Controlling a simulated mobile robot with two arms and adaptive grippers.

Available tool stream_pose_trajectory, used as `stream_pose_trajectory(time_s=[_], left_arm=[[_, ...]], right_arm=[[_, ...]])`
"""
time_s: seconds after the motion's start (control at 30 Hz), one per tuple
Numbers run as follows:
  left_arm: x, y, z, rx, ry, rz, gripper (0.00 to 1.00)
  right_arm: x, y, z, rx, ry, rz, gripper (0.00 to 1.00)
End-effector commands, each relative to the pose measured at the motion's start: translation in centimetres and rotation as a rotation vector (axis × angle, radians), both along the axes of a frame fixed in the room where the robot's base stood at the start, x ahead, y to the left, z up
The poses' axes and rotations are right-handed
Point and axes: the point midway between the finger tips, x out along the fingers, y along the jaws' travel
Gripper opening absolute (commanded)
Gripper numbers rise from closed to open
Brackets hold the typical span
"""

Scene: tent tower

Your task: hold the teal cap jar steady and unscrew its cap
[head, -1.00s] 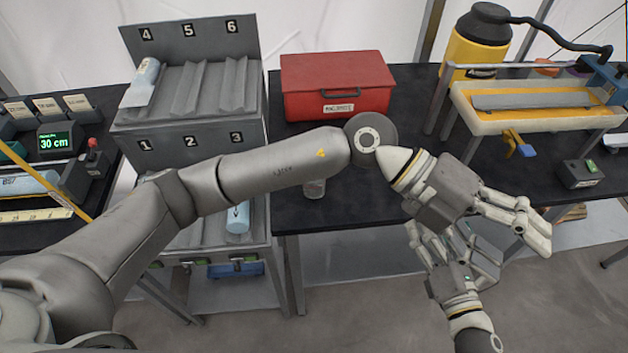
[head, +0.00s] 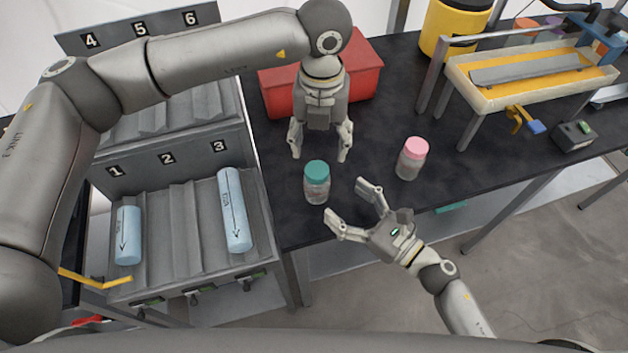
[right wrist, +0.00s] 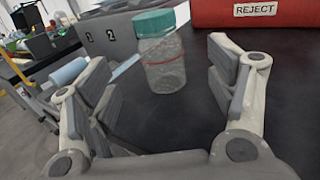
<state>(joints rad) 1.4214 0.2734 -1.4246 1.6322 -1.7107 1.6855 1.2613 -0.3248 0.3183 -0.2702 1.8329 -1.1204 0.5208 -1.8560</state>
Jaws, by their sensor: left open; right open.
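The teal cap jar (head: 317,184) stands upright on the black table, a clear jar with its teal cap (head: 317,169) on. My left gripper (head: 321,155) is above and behind it, pointing down, open, with its fingers apart and not visibly touching the cap. My right gripper (head: 350,203) is open just right of and in front of the jar, fingers pointing at it. In the right wrist view the jar (right wrist: 163,62) shows ahead between my open fingers (right wrist: 165,95), apart from them. The space between the fingers is empty.
A pink-capped jar (head: 411,160) stands to the right on the black table (head: 450,180). A red REJECT box (head: 365,75) is behind my left gripper. A grey numbered rack (head: 180,215) with blue cylinders stands left. A yellow-lined tray (head: 530,75) is at the back right.

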Motion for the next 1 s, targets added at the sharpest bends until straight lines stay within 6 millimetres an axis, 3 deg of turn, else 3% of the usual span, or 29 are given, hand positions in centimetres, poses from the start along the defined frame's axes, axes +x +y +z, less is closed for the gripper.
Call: stream_pose_trajectory(time_s=[0.4, 0.87, 1.0], left_arm=[[0.0, 0.0, 0.0, -0.002, 0.001, 0.001, 0.61], [0.0, 0.0, 0.0, -0.002, 0.001, 0.000, 0.61], [0.0, 0.0, 0.0, -0.002, 0.001, 0.001, 0.61]], right_arm=[[4.8, 5.2, 0.2, 0.004, -0.001, -0.001, 0.78], [5.6, 6.2, 0.1, 0.002, 0.001, -0.001, 0.78], [5.5, 6.2, 0.1, 0.002, 0.001, -0.001, 0.61]])
